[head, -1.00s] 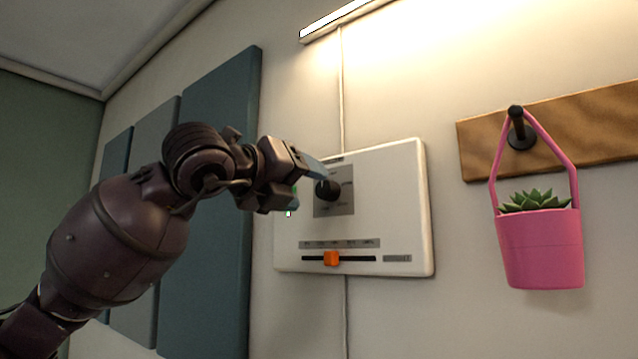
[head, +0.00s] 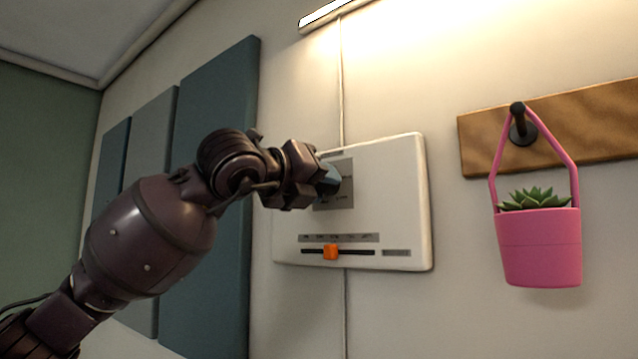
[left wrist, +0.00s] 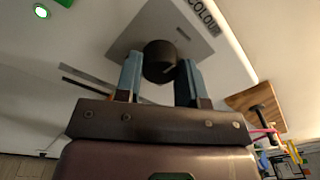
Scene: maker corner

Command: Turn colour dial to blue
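The colour dial (left wrist: 160,60) is a round black knob on a grey square plate (left wrist: 203,48) lettered "COLOUR" in the left wrist view. The plate (head: 345,193) is on a white wall panel (head: 395,200) in the head view, where my gripper hides the dial. My left gripper (left wrist: 160,78) is at the dial, its two blue-grey fingers apart, one on each side of the knob. I cannot tell whether the fingers touch it. In the head view the left gripper (head: 328,179) covers the plate's left part. My right gripper is not in view.
An orange slider (head: 331,252) sits in a dark slot low on the panel. A pink pot (head: 540,245) with a succulent hangs from a black peg on a wooden board (head: 590,120) at right.

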